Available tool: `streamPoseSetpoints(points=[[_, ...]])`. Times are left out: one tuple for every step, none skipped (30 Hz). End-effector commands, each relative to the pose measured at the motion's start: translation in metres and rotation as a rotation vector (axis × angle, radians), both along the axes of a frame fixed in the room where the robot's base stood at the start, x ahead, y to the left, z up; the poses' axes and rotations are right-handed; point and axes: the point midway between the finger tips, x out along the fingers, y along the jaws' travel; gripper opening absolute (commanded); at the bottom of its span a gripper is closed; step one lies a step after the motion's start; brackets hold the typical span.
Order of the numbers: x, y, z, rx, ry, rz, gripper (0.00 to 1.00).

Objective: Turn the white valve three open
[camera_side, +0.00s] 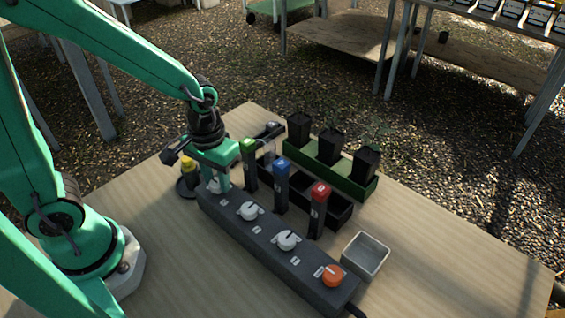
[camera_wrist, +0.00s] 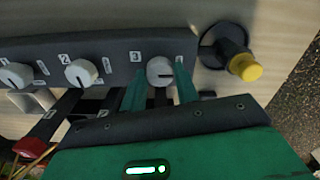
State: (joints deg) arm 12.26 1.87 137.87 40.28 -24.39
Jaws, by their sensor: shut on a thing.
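The white valve three (camera_wrist: 158,67) is a round knob on the dark grey valve block, beside a printed 3. Its dark pointer line lies about level in the wrist view, toward the right. My gripper (camera_wrist: 160,75) has its two green fingers on either side of this knob, shut on it. In the side view, my gripper (camera_side: 217,184) is over the far-left end of the valve block (camera_side: 225,216), and the knob (camera_side: 213,187) is partly hidden by a finger.
Two more white valves (camera_side: 250,211) (camera_side: 287,240) and an orange knob (camera_side: 333,276) follow along the block. Tags in green (camera_side: 248,146), blue (camera_side: 282,164) and red (camera_side: 319,190) stand behind it. A yellow-topped fixture (camera_wrist: 243,66) is close beside my gripper. A metal tray (camera_side: 366,255) sits right.

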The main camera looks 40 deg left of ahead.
Motion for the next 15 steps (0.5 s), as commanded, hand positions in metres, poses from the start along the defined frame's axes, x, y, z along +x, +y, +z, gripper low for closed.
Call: streamPoseSetpoints(points=[[0.0, 0.0001, 0.0009, 0.0, 0.0, 0.001, 0.08], [0.0, 0.0001, 0.0009, 0.0, 0.0, 0.001, 0.08], [0.0, 0.0001, 0.0009, 0.0, 0.0, 0.001, 0.07], [0.0, 0.0001, 0.0009, 0.0, 0.0, 0.001, 0.07], [0.0, 0.0001, 0.0008, 0.0, 0.0, 0.001, 0.34], [0.0001, 0.0001, 0.0008, 0.0, 0.0, 0.001, 0.42], [0.0001, 0.0001, 0.0007, 0.0, 0.0, 0.001, 0.48], [0.0001, 0.0001, 0.0007, 0.0, 0.0, 0.0, 0.52], [0.0001, 0.0001, 0.0006, 0.0, 0.0, 0.0, 0.52], [0.0001, 0.0001, 0.0005, 0.0, 0.0, 0.0, 0.52], [0.0001, 0.0001, 0.0004, 0.0, 0.0, 0.0, 0.52], [0.0001, 0.0, 0.0004, 0.0, 0.0, 0.0, 0.52], [0.0001, 0.0001, 0.0003, 0.0, 0.0, 0.0, 0.52], [0.0001, 0.0001, 0.0003, 0.0, 0.0, 0.0, 0.52], [0.0001, 0.0, 0.0002, 0.0, 0.0, 0.0, 0.52]])
